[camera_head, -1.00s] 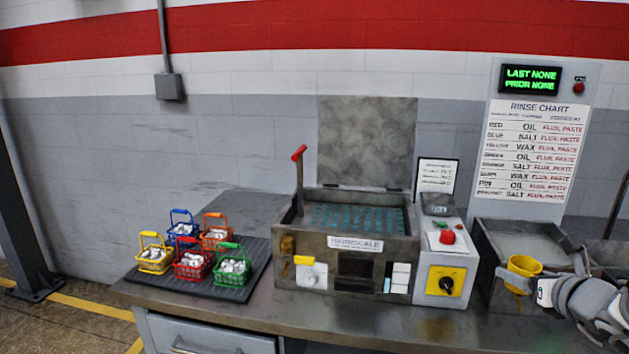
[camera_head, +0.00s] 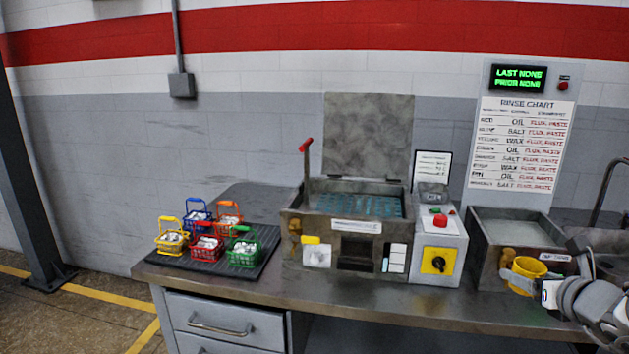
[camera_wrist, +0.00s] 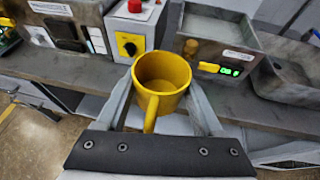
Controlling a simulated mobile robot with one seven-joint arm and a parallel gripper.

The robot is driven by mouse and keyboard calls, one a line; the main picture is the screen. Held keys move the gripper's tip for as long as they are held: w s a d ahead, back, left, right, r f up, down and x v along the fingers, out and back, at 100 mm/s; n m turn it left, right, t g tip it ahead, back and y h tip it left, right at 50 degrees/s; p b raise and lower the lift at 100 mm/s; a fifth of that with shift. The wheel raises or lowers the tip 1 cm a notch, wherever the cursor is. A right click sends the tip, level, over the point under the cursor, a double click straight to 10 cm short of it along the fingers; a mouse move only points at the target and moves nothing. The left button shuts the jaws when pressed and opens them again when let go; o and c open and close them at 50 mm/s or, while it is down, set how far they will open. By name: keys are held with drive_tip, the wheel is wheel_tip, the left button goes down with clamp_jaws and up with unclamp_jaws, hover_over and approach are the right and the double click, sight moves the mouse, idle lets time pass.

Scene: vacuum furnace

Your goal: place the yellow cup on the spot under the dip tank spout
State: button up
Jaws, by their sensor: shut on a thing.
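My gripper (camera_wrist: 160,92) is shut on the yellow cup (camera_wrist: 162,72), with one finger on each side. The cup is upright and empty, its handle toward the wrist. In the head view the yellow cup (camera_head: 525,274) is in front of the dip tank (camera_head: 484,268) at the right, partly covered by my gripper (camera_head: 543,292). The dip tank's brass spout (camera_wrist: 190,47) is beyond the cup and a little right in the wrist view. It is just left of the cup in the head view. The spot under the spout cannot be made out.
The tank front has a yellow lever (camera_wrist: 208,67) and green display (camera_wrist: 229,71). Left of it stand a control box (camera_head: 438,250) with a red button and a larger open tank (camera_head: 330,225). Several coloured baskets sit on a black mat (camera_head: 205,262). A sink-like basin (camera_wrist: 290,80) is at the right.

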drive_tip(key=shift+a+f, duration=0.2)
drive_tip(key=shift+a, duration=0.05)
drive_tip(key=w+a+f+n+y+p, duration=0.1)
drive_tip(key=a+f+n+y+p, duration=0.2)
drive_tip(key=a, duration=1)
drive_tip(key=w+a+f+n+g+y+p, duration=0.1)
drive_tip(key=w+a+f+n+y+p, duration=0.1)
drive_tip(key=a+f, duration=0.8)
drive_tip(key=shift+a+n+g+y+p, duration=0.3)
drive_tip(key=shift+a+n+y+p, duration=0.45)
drive_tip(key=shift+a+y, duration=0.85)
drive_tip(key=shift+w+a, duration=0.1)
drive_tip(key=shift+a, duration=0.1)
